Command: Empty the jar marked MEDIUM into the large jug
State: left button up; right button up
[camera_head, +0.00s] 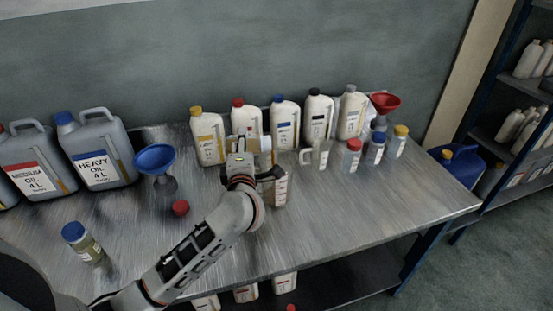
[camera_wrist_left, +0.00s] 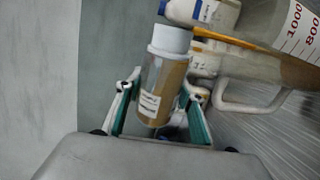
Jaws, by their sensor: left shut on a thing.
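My left gripper (camera_head: 250,158) is above the middle of the bench. In the left wrist view its fingers (camera_wrist_left: 160,105) are shut on a small jar (camera_wrist_left: 172,82) with tan contents, a pale uncapped-looking top and a white label too blurred to read. In the head view the jar is mostly hidden by the gripper. A clear jug with graduations (camera_head: 280,188) stands just right of and below the gripper, partly covered by it. Its 1000 and 800 marks show close by in the left wrist view (camera_wrist_left: 298,40). My right gripper is not in view.
A red cap (camera_head: 180,207) lies on the bench (camera_head: 350,215). A smaller jug (camera_head: 319,154), capped jars (camera_head: 351,157) and several oil bottles (camera_head: 285,122) stand behind and right. A blue funnel (camera_head: 154,160), canisters (camera_head: 100,150) and a blue-capped jar (camera_head: 84,243) are left. The front right is clear.

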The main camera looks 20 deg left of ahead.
pick_arm(q)
jog(key=shift+d+m, duration=0.1)
jog(key=shift+m, duration=0.2)
jog(key=shift+w+d+f+m, duration=0.1)
jog(key=shift+f+m, duration=0.1)
jog(key=shift+m, duration=0.4)
dwell(0.6)
jog(key=shift+d+r+m, duration=0.1)
jog(key=shift+r+m, duration=0.1)
jog(key=shift+m, duration=0.1)
jog(key=shift+d+r+m, duration=0.15)
jog(key=shift+r+m, duration=0.15)
jog(key=shift+m, duration=0.1)
dwell(0.5)
jog(key=shift+w+d+r+m+y, duration=0.2)
jog(key=shift+m+y, duration=0.1)
jog(key=shift+m, duration=0.1)
dwell(0.3)
jog(key=shift+r, duration=0.15)
